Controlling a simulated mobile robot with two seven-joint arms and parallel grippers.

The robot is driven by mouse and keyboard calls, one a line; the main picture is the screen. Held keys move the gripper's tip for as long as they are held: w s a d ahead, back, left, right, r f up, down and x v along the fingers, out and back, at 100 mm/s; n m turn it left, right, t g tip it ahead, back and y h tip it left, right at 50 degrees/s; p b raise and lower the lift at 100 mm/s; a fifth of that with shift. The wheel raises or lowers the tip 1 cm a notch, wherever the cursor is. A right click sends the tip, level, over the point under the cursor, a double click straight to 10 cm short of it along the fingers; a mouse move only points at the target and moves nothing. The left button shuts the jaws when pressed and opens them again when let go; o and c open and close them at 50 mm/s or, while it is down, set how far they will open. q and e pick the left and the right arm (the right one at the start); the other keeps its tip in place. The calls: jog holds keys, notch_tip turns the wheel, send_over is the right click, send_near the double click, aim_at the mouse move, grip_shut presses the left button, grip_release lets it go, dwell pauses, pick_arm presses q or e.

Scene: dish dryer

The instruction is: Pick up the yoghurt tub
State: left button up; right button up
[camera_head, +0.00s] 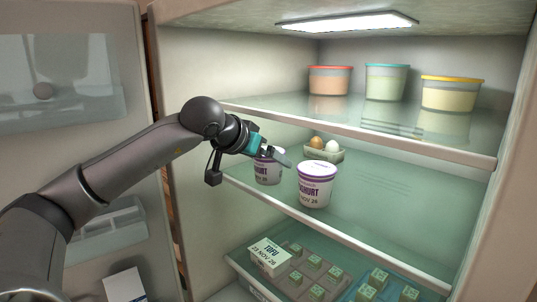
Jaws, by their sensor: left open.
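Two white yoghurt tubs with purple lettering stand upright on the middle glass shelf of the open fridge. The nearer yoghurt tub (317,186) is by the shelf's front edge and is fully in view. The other yoghurt tub (267,171) stands to its left, its top partly hidden by my left gripper. My left gripper (285,160) is open and empty, at about rim height by the left tub and to the left of the nearer one. I cannot tell whether it touches the left tub. My right gripper is not in view.
An egg holder (323,152) with a brown and a white egg is behind the tubs. Three lidded containers (386,83) stand on the upper shelf (350,128). Below are a tofu box (269,256) and several small green cubes. The middle shelf's right side (405,190) is clear.

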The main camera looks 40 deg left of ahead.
pick_arm(q)
jog(key=shift+w+f, duration=0.2)
jog(key=shift+w, duration=0.1)
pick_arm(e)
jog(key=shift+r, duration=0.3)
pick_arm(q)
jog(key=shift+c, duration=0.2)
jog(key=c, duration=1.1)
jog(key=shift+r, duration=0.35)
jog(key=shift+c, duration=0.2)
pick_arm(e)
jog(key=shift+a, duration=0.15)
pick_arm(q)
jog(key=shift+f, duration=0.1)
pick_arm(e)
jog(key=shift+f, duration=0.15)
